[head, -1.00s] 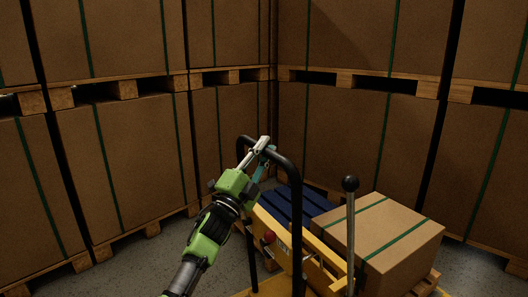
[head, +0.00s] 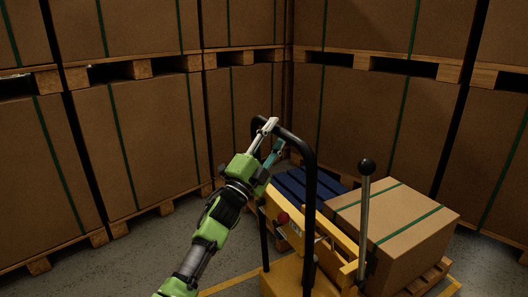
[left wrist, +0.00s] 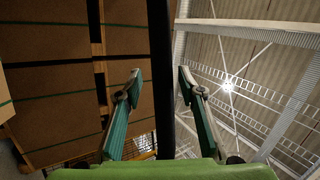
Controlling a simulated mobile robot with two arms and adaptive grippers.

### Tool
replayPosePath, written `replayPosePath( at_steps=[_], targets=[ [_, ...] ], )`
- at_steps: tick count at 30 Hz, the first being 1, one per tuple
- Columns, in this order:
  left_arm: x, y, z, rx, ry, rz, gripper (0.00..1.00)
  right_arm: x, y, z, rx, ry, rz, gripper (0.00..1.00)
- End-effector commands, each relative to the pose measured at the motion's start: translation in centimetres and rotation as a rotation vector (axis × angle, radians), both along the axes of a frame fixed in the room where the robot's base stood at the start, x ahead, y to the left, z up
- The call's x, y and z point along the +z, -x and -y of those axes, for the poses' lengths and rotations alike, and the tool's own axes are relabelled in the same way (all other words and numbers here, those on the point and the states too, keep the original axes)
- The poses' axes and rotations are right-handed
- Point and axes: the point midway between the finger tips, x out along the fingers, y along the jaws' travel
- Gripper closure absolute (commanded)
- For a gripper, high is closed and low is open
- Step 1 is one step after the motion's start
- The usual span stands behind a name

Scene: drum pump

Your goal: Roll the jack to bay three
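The yellow pallet jack (head: 281,276) stands low at the right of centre in the head view. Its black hoop handle (head: 309,175) rises toward me. My left gripper (head: 270,138) is at the upper left corner of this hoop, one finger on each side of the bar. In the left wrist view the black handle bar (left wrist: 160,75) runs between the two fingers (left wrist: 160,85), which lean in close around it; finger contact is hard to make out. My right gripper is not in view. No bay number or label shows.
A strapped carton (head: 405,225) sits on a wooden pallet beside the jack, beyond a ball-topped lever (head: 365,205). A blue slatted pallet (head: 300,184) lies behind the handle. Stacked cartons (head: 140,140) wall the left and back. Grey floor (head: 145,250) is bare at the lower left.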

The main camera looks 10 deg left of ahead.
Motion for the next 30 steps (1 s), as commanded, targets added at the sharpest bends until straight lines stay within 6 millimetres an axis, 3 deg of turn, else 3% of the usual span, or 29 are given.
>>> replayPosePath(
  at_steps=[9, 15, 30],
  targets=[
    [-3.7, 4.9, -2.9, 0.001, -0.002, -0.004, 0.64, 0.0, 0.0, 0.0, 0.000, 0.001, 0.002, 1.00],
    [-5.1, 7.1, -4.2, 0.001, 0.000, -0.004, 0.64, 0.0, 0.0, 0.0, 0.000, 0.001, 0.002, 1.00],
    [-5.8, 7.8, -4.7, 0.005, 0.006, -0.014, 0.64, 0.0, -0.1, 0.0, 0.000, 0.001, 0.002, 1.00]
  ],
)
